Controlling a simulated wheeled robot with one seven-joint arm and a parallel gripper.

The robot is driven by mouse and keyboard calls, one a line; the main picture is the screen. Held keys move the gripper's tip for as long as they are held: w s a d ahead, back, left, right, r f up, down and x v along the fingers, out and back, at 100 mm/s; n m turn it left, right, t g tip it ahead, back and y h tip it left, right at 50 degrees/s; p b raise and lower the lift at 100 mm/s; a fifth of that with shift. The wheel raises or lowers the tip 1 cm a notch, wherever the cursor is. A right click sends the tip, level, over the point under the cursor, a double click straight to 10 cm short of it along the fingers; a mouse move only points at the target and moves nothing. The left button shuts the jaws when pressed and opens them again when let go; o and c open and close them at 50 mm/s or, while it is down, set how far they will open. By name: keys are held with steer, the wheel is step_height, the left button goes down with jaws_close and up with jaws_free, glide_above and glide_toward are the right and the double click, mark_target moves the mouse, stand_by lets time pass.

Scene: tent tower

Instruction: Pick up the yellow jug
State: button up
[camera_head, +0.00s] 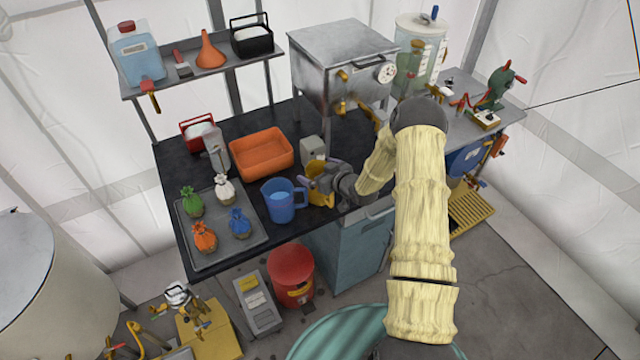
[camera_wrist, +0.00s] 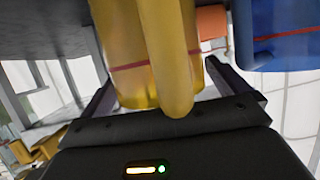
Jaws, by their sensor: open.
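The yellow jug (camera_head: 320,192) stands on the dark worktop in the head view, partly hidden by my gripper (camera_head: 328,181). In the wrist view the yellow jug (camera_wrist: 128,60) fills the upper middle, with its thick handle toward the camera. My gripper (camera_wrist: 163,80) is open, with one dark finger on each side of the jug and the handle close to the palm. The fingertips are partly hidden behind the jug. I cannot tell whether either finger touches it.
A blue jug (camera_head: 281,212) stands just left of the yellow one; it also shows in the wrist view (camera_wrist: 275,38). A small grey object (camera_head: 312,149) and an orange tray (camera_head: 262,154) lie behind. A grey tray (camera_head: 212,252) with several small tied sacks is further left.

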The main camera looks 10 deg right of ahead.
steer(key=shift+c, duration=0.2)
steer(key=c, duration=1.2)
steer(key=shift+r, duration=0.1)
step_height(320, 180, up, 10)
steer(key=b, duration=0.3)
steer(key=shift+b, duration=0.3)
